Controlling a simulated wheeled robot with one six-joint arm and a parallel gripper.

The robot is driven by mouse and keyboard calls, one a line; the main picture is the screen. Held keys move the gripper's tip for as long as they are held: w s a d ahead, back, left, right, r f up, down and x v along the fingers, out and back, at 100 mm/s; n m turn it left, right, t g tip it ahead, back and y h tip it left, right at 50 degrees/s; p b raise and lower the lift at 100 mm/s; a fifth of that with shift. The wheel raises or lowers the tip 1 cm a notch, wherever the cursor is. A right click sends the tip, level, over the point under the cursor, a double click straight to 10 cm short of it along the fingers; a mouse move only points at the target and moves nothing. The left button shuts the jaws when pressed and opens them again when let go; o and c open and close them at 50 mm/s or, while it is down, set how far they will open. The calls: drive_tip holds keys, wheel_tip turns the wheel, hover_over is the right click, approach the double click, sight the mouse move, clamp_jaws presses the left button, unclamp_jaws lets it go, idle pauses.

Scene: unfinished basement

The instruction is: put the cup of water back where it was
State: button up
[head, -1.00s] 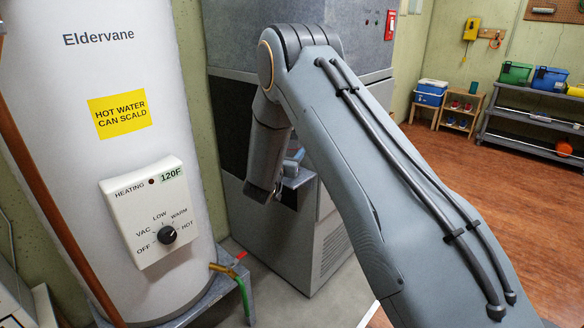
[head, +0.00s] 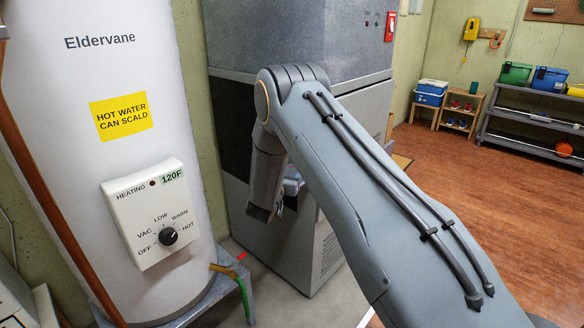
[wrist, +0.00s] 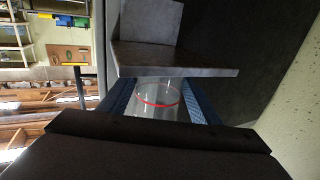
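The cup (wrist: 157,104) is clear, with a red ring around it, and shows in the middle of the wrist view. My gripper (wrist: 160,96) has its blue-padded fingers on both sides of the cup, close against its walls. A grey ledge (wrist: 180,60) lies right at the cup's far end in the wrist view. I cannot tell whether the cup touches the ledge. The water inside is not clear to see. In the head view my arm hides the cup and most of the gripper, in front of the grey cabinet (head: 290,240).
A white water heater (head: 150,65) with a dial panel stands at the left, close to my wrist. A shelf rack (head: 530,115) with bins and a small wooden stand (head: 460,112) are at the back right. The red-brown floor (head: 470,200) there is open.

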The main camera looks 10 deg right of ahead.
drive_tip(key=shift+o, duration=1.3)
drive_tip(key=shift+r, duration=0.15)
drive_tip(key=shift+s+a, duration=0.2)
drive_tip(key=s+a+r+n+g+y+b, duration=0.1)
drive_tip(key=s+a+n+g+y, duration=0.2)
drive_tip(key=s, duration=0.5)
drive_tip(key=s+a+r+g+y+b, duration=0.1)
drive_tip(key=s+a+g+y, duration=0.15)
drive_tip(key=s+y, duration=0.4)
drive_tip(key=s+d+r+n+g, duration=0.1)
drive_tip(key=s+d+g, duration=0.1)
drive_tip(key=s, duration=0.9)
drive_tip(key=s+d+r+n+g, duration=0.1)
drive_tip(key=s+g, duration=0.3)
drive_tip(key=s, duration=0.7)
drive_tip(key=s+d+n+g, duration=0.1)
drive_tip(key=s+d+g, duration=0.2)
drive_tip(key=s, duration=0.9)
drive_tip(key=shift+r+g, duration=0.35)
drive_tip(key=shift+r, duration=0.05)
